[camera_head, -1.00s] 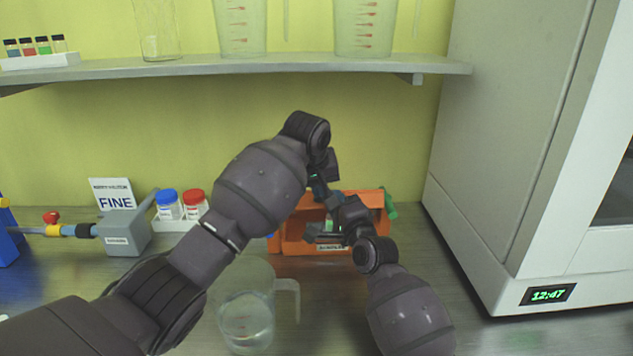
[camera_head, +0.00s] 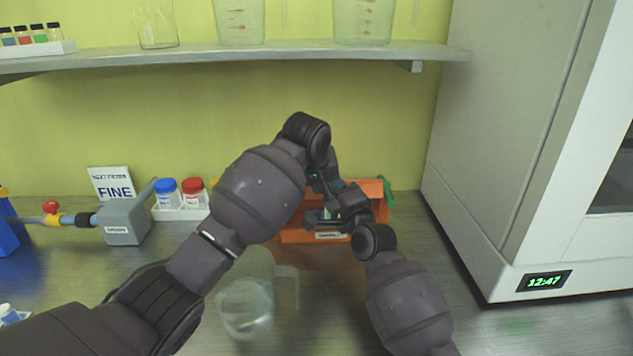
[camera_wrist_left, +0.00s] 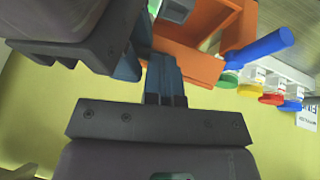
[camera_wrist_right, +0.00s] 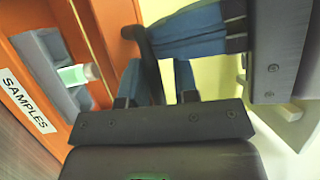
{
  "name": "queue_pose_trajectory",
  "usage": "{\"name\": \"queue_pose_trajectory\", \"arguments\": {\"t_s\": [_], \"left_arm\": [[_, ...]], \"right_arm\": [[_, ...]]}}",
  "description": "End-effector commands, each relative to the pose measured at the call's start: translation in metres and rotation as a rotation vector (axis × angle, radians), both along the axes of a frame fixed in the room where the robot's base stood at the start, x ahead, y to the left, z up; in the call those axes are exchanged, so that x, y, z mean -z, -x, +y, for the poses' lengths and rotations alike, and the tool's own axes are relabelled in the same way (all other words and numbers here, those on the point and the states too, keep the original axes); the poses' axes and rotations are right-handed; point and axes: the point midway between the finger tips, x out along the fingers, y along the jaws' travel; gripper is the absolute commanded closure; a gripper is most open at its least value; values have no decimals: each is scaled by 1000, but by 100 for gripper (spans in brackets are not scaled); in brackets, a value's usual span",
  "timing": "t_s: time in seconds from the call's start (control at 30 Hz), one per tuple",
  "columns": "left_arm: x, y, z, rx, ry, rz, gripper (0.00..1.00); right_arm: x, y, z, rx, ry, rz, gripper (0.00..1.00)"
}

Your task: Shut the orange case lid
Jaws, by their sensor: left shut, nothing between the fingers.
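The orange case (camera_head: 292,236) stands on the bench against the wall, largely hidden behind my grippers in the head view. Its orange upper panel (camera_head: 372,188), seemingly the lid, is raised. The case is open: the right wrist view shows a grey rack (camera_wrist_right: 48,62) with a green-and-white tube inside, behind the "SAMPLES" label (camera_wrist_right: 26,98). My left gripper (camera_wrist_left: 164,72) is shut and empty, above the case and close to its orange panels (camera_wrist_left: 195,58). My right gripper (camera_wrist_right: 158,82) is at the case opening, its fingers apart; a dark strip crosses between them. The two grippers are very close together.
A clear beaker (camera_head: 246,305) stands in front of the case. Blue-capped and red-capped jars (camera_head: 193,192) and a grey device (camera_head: 124,222) are left. A large white cabinet (camera_head: 500,130) is right. A shelf (camera_head: 230,56) with glassware hangs above.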

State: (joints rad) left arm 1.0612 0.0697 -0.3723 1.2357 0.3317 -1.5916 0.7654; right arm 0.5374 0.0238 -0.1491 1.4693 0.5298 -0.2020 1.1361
Motion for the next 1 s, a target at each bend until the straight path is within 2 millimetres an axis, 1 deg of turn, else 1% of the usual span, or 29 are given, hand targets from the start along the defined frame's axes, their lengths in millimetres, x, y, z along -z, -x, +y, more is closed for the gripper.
{"name": "queue_pose_trajectory", "arguments": {"t_s": [0.03,0.27,0.37,0.7,0.9,1.0], "left_arm": [[6,-1,2,-5,-2,6,100],[6,-1,3,-7,-3,4,100],[6,-2,3,-7,-2,5,100],[4,-2,3,-7,-2,1,100],[2,-1,2,-5,-1,0,100],[2,-1,2,-4,0,-1,100]], "right_arm": [[0,0,1,-1,-2,-2,75],[1,4,-1,0,-3,-2,75],[2,13,-4,0,-2,-3,75],[8,57,-22,0,-1,-4,75],[9,70,-27,-1,3,-4,75],[13,77,-28,-8,32,6,75]]}}
